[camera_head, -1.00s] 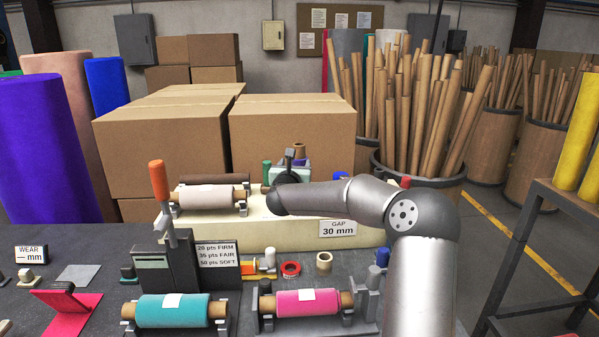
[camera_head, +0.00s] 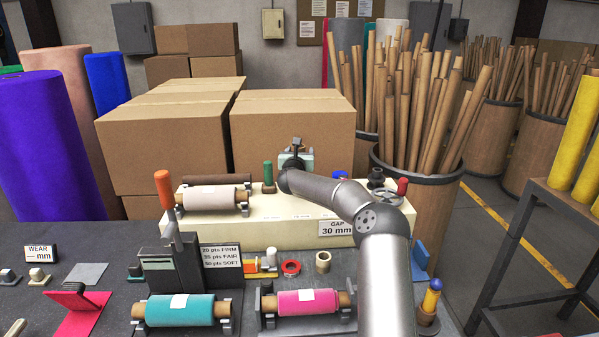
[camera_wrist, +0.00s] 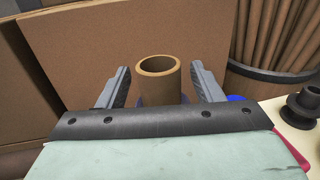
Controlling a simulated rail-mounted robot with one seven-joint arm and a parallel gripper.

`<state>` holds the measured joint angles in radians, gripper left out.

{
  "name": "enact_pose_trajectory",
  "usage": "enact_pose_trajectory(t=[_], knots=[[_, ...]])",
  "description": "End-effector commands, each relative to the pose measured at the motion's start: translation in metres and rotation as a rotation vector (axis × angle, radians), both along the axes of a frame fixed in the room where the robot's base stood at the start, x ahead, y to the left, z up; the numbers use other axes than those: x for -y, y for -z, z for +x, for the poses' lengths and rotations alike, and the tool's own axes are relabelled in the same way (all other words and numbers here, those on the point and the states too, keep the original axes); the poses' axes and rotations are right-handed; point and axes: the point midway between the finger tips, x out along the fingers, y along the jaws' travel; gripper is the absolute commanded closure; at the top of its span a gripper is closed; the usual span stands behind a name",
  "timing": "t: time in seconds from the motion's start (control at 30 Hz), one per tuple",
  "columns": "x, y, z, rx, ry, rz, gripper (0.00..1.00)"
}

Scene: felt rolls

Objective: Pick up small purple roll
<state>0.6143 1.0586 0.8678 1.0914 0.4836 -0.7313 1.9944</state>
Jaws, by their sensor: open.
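In the wrist view a cardboard tube (camera_wrist: 158,66) stands upright between the two fingers of my gripper (camera_wrist: 161,74), its open end facing up. A little purple shows low beside the tube, behind the gripper's dark front edge; this appears to be the small purple roll (camera_wrist: 142,101), mostly hidden. The fingers are open, one on each side of the tube, with visible gaps. In the head view my gripper (camera_head: 296,158) is over the cream platform (camera_head: 275,233), pointing away toward the boxes, and hides the roll.
A small green roll (camera_head: 268,172) stands left of my gripper. A pale pink roll (camera_head: 208,197) lies farther left on a cradle. Large cardboard boxes (camera_head: 290,125) stand close behind. A red-topped piece (camera_head: 402,187) stands on the right. A large purple roll (camera_head: 40,150) stands far left.

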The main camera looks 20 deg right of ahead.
Motion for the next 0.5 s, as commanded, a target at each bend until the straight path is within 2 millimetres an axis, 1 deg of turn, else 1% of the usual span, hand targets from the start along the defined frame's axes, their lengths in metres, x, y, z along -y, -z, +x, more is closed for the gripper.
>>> enact_pose_trajectory(t=[0.13,0.17,0.2,0.27,0.3,0.33,0.4,0.5], knots=[[0.0000,0.0006,-0.0001,0.000,0.000,0.000,0.40],[0.0000,0.0006,-0.0002,0.000,0.000,0.000,0.45],[0.0001,0.0005,-0.0003,0.000,0.000,0.000,0.57],[0.0001,0.0005,-0.0003,0.000,0.000,0.000,0.73],[0.0000,0.0004,-0.0004,0.000,0.000,0.000,0.84],[0.0000,0.0004,-0.0004,0.000,0.000,0.000,0.93],[0.0001,-0.0004,-0.0004,0.001,0.000,0.000,1.00],[0.0001,-0.0004,-0.0004,0.001,0.000,0.000,1.00]])
